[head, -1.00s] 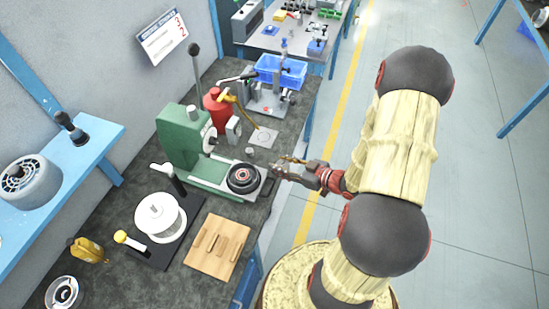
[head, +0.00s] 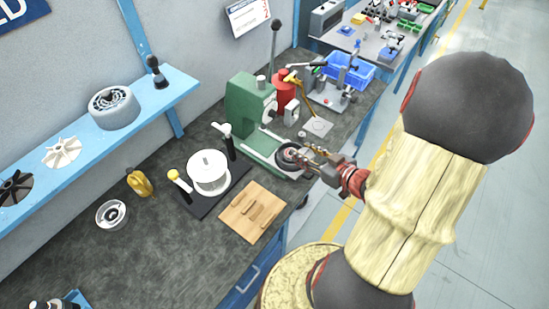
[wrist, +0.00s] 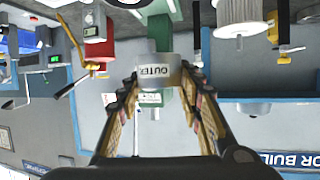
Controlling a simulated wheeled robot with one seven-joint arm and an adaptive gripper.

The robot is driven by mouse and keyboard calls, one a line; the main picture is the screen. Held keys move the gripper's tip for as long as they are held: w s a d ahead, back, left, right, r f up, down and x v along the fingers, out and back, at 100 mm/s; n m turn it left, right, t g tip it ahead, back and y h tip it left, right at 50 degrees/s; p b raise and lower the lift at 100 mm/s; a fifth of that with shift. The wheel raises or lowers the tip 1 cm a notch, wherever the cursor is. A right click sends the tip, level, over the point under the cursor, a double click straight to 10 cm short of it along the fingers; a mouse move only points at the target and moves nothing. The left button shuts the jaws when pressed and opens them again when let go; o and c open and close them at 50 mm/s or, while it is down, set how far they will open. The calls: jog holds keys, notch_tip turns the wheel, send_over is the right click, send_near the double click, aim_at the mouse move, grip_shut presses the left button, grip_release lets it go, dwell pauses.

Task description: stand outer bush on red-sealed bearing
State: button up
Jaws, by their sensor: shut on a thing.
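The outer bush (wrist: 160,72) is a short silvery cylinder with a label that reads OUTER. In the wrist view my gripper (wrist: 161,88) is shut on it, one finger on each side. In the head view my gripper (head: 298,154) is over the base plate of the green press (head: 243,108), and the bush cannot be made out there. The bearing (head: 284,160) is a dark round piece on that plate, partly hidden by my gripper. Its red seal does not show clearly now. I cannot tell whether the bush touches it.
The left front of the bench is mostly clear.

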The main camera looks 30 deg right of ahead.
jog(key=shift+w+a+f, duration=0.15)
jog(key=shift+f, duration=0.05)
jog(key=w+d+f+b, duration=0.1)
jog(key=w+f, duration=0.2)
jog(key=w, duration=0.1)
jog(key=w+d+f+b, duration=0.2)
jog(key=w+f, duration=0.1)
jog(key=w, duration=0.1)
jog(key=w+d+f+b, duration=0.1)
jog(key=w+f, duration=0.1)
jog(key=w, duration=0.2)
jog(key=shift+d+f, duration=0.35)
jog(key=shift+f, duration=0.05)
jog(key=shift+w+d+f+b, duration=0.1)
jog(key=shift+w+f+b, duration=0.3)
jog(key=shift+f, duration=0.1)
jog(key=shift+f+b, duration=0.6)
jog(key=shift+f, duration=0.85)
jog(key=shift+f+b, duration=0.3)
jog(key=shift+f, duration=0.2)
jog(key=o, duration=1.3)
jog(key=shift+o, duration=0.2)
